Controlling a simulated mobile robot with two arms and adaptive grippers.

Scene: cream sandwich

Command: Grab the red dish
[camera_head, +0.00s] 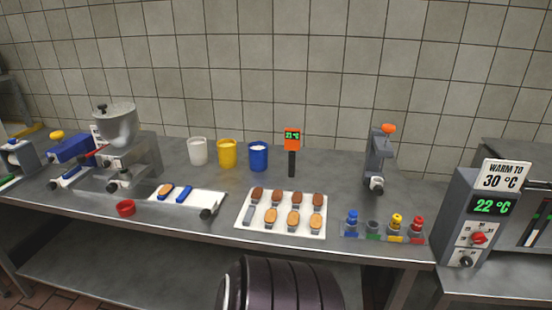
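The red dish (126,208) is a small round bowl. It stands upright near the front edge of the grey worktop, on the left side, in front of the metal hopper machine (117,130). It looks empty, and nothing touches it from above. Neither of my grippers shows in the head view.
Right of the dish lies a white board (205,197) with a biscuit and blue piece. A white tray (285,232) of biscuits sits mid-worktop. White (197,152), yellow (227,155) and blue (258,157) cups stand behind. Small coloured bottles (396,224) stand at right.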

